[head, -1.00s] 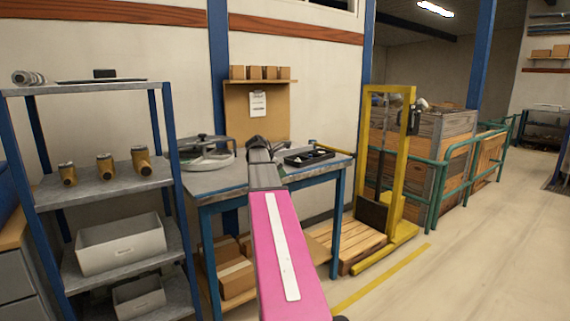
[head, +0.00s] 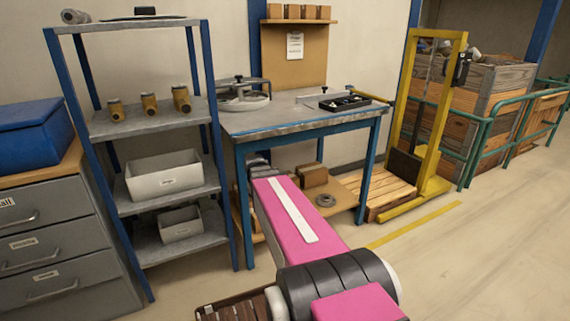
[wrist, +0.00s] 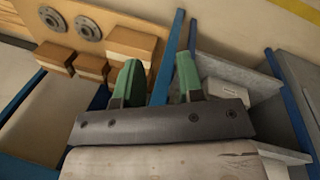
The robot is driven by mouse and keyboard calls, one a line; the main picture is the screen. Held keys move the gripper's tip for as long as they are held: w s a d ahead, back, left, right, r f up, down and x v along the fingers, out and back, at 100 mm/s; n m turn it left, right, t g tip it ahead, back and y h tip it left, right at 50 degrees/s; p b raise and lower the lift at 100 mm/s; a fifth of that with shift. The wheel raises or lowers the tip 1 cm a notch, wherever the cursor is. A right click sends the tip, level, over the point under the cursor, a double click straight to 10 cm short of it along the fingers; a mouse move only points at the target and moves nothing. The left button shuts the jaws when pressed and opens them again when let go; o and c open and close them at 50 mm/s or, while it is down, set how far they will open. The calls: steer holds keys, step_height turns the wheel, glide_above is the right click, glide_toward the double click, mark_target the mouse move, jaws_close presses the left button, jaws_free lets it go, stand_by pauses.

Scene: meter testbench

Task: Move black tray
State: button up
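The black tray (head: 345,102) lies on the right part of the grey workbench top (head: 290,122), with small light items in it. My gripper (wrist: 158,82) shows in the wrist view with its two green fingers apart and nothing between them. In the head view my pink arm reaches to in front of the bench, below its top, and the fingers cannot be made out. The gripper is well apart from the tray, and the tray is not seen in the wrist view.
A round lidded device (head: 243,95) stands on the bench, left of the tray. Brown boxes (wrist: 132,43) and round grey flanges (wrist: 88,28) lie on the bench's lower shelf. A shelf rack (head: 145,124) stands left, a yellow lifter (head: 436,120) right. Floor at right is clear.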

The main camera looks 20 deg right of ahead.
steer(key=s+a+f+m+g+y, duration=0.1)
steer(key=s+a+f+m+y, duration=0.1)
steer(key=s+a+f+m, duration=0.3)
steer(key=s+a+f, duration=0.2)
steer(key=s+a, duration=0.2)
steer(key=s, duration=0.1)
steer(key=shift+a+m, duration=0.3)
steer(key=shift+a, duration=0.05)
